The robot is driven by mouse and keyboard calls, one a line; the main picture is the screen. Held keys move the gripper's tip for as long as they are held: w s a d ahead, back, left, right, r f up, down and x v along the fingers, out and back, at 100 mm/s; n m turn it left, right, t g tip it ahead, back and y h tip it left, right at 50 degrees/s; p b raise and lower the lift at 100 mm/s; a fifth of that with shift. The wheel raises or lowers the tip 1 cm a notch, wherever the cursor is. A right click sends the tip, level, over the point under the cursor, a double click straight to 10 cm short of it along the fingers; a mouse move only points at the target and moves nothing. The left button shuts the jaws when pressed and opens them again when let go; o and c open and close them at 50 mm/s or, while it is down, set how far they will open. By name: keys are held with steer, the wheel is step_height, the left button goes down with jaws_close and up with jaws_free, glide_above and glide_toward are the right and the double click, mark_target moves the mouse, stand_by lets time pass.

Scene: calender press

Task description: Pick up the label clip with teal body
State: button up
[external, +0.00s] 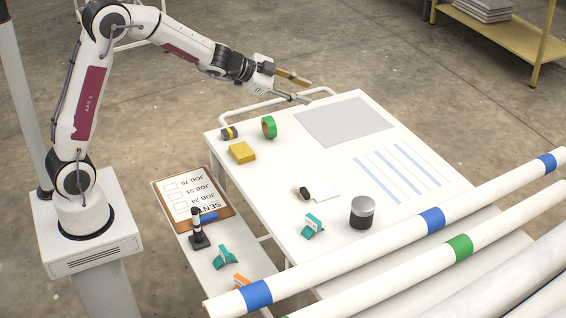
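Two teal clip-like pieces are in view. One teal clip (312,226) is on the white table (270,190), left of a dark grey cylinder with a light top. Another teal clip (223,257) is on the narrow side shelf, near a small black stand. I cannot tell from their look which one the task means. My gripper (309,92) is above the far edge of the table, well away from both clips. Its two fingers point right and are spread apart, with nothing between them.
An orange piece (241,281) is partly hidden by the long white rolls (380,238) crossing the front right. The grey cylinder (362,212), green tape roll (269,127), yellow block (242,152) and clipboard (190,200) stand around. The table's centre is mostly clear.

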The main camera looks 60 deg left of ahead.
steer(key=w+d+f+m+g+h, duration=0.1)
steer(key=w+d+f+m+h, duration=0.2)
steer(key=f, duration=0.4)
steer(key=m+g+h, duration=0.4)
steer(key=g+h, duration=0.4)
glide_toward(311, 218)
steer(key=d, duration=0.1)
steer(key=w+d+f, duration=0.1)
steer(key=d+f, duration=0.1)
steer(key=shift+w, duration=0.25)
steer(key=shift+d, duration=0.1)
steer(key=shift+x, duration=1.3)
steer(key=shift+s+x, duration=0.2)
steer(key=shift+x, duration=0.7)
steer(key=shift+s+x, duration=0.15)
steer(key=shift+x, duration=1.6)
